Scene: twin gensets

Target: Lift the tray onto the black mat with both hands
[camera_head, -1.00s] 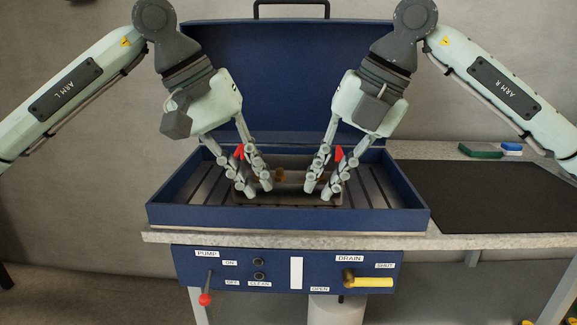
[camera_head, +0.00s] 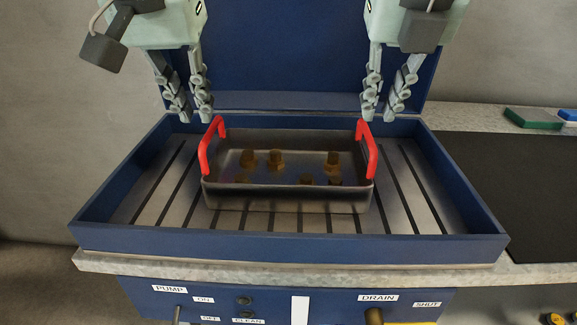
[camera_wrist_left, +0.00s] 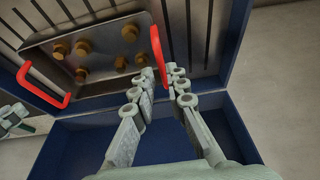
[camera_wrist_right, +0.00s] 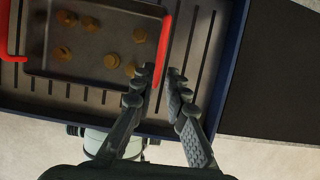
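The tray (camera_head: 290,198) is a dark metal pan with two red handles, standing on the slatted floor of the blue basin. Brass-coloured fittings (camera_head: 276,160) lie in it. The left red handle (camera_head: 208,148) and right red handle (camera_head: 366,148) stand up at its ends. My left gripper (camera_head: 190,114) is open and empty, above and behind the left handle; the left wrist view shows that handle (camera_wrist_left: 157,52) just beyond the fingers. My right gripper (camera_head: 382,114) is open and empty near the right handle, which also shows in the right wrist view (camera_wrist_right: 163,45). The black mat (camera_head: 530,190) lies on the bench at right.
The blue basin's right wall (camera_head: 462,185) stands between the tray and the mat. The raised blue lid (camera_head: 285,60) is behind. A green item (camera_head: 532,119) and a blue item (camera_head: 569,115) lie behind the mat. The visible mat is clear.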

